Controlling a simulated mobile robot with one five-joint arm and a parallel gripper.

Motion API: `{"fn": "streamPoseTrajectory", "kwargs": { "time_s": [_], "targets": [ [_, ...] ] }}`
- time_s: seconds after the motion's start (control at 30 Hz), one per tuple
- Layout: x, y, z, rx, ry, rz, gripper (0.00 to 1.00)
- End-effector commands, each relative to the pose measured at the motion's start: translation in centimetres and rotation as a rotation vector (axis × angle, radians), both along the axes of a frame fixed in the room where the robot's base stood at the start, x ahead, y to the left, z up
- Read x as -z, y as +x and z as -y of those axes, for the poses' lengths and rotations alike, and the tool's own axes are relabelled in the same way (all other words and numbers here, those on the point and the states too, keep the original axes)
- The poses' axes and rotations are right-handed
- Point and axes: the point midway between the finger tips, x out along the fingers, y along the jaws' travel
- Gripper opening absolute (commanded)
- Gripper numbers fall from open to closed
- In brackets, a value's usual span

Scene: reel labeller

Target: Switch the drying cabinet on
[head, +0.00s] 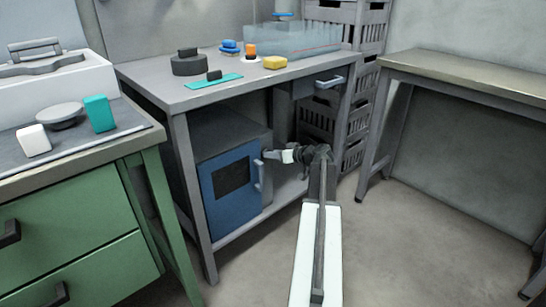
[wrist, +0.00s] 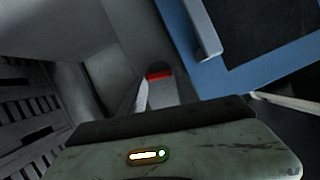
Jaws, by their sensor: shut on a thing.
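The drying cabinet (head: 233,190) stands on the low shelf under the grey workbench, a grey box with a blue door, dark window and upright handle (head: 258,176). The door is shut. My gripper (head: 270,155) is at the cabinet's front right edge, just right of the handle's top. In the wrist view the blue door (wrist: 180,42) and its handle (wrist: 205,30) are at the upper right. A small grey part with a red end (wrist: 158,75) shows beside the door, at a pale finger. My gripper is shut on this part. My gripper's body hides much of it, and its setting is unclear.
The workbench top (head: 190,97) above holds a teal board, a yellow block and a clear bin (head: 300,38). Dark crates (head: 318,120) stand behind on the right. A green drawer unit (head: 80,250) is at the left. The floor at the right (head: 420,240) is clear.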

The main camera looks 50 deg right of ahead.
Motion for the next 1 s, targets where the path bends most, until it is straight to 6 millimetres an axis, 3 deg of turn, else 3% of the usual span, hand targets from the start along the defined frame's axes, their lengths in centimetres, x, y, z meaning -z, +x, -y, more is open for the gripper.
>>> {"fn": "streamPoseTrajectory", "kwargs": {
  "time_s": [1.0],
  "targets": [
    [1.4, 0.1, 1.2, -0.003, 0.958, 0.065, 0.0]
  ]
}}
